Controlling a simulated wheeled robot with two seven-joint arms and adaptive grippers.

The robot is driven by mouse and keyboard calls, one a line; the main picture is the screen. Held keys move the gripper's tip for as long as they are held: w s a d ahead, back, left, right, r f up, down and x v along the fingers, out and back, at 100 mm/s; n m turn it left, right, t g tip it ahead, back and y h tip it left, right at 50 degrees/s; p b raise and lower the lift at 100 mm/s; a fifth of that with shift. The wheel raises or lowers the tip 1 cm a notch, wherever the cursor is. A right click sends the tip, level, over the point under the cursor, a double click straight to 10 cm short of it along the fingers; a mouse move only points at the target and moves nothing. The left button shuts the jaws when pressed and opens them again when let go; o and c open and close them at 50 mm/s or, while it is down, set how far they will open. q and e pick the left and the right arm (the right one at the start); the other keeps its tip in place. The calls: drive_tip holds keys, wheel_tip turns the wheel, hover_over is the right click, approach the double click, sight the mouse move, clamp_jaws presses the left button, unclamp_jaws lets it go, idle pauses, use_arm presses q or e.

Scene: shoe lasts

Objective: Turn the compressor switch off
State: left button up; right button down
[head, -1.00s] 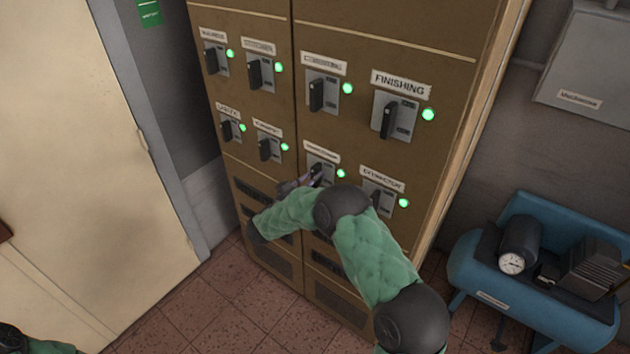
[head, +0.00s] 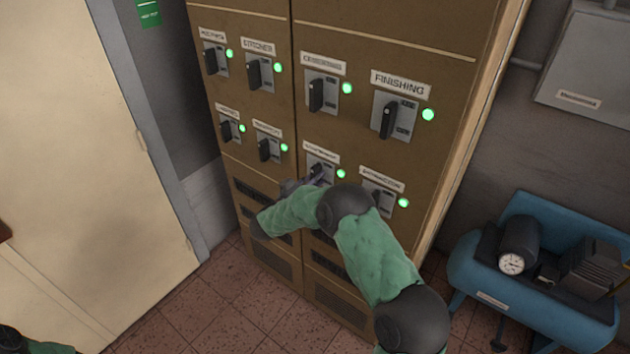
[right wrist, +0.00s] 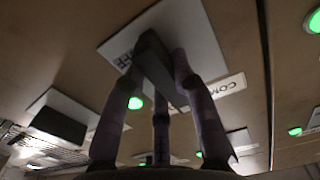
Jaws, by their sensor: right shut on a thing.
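The compressor switch (head: 318,171) is in the lower row of the brown cabinet, third from the left. Its label is hard to read in the head view, but one starting "COM" shows in the right wrist view. The green lamp (head: 341,173) beside it is lit. My right gripper (head: 314,178) is at this switch, partly hidden by my own wrist. In the right wrist view its fingers close around the dark handle (right wrist: 158,68), which sits slanted on its pale plate (right wrist: 198,40). My left gripper is out of view; only a bit of my left arm shows at bottom left.
Other black-handled switches with lit green lamps surround it, including finishing (head: 392,117) above right and a neighbouring switch (head: 378,196) close to my right arm. A blue compressor (head: 535,290) stands on the floor at right. A cream door (head: 85,170) is at left.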

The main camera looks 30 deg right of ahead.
drive_tip(key=m+b, duration=0.1)
drive_tip(key=m, duration=0.1)
drive_tip(key=m+b, duration=0.1)
drive_tip(key=b, duration=0.1)
drive_tip(key=m+b, duration=0.2)
drive_tip(key=shift+w+a+f+m, duration=0.1)
drive_tip(key=shift+w+f+m, duration=0.05)
drive_tip(key=shift+f+m, duration=0.15)
drive_tip(key=m+b, duration=0.9)
drive_tip(key=shift+w+a, duration=0.1)
drive_tip(key=shift+w, duration=0.2)
drive_tip(key=shift+r+m+b, duration=0.2)
drive_tip(key=shift+m+b, duration=1.4)
drive_tip(key=c, duration=1)
unclamp_jaws()
drive_tip(key=shift+r, duration=0.1)
drive_tip(key=v, duration=1.2)
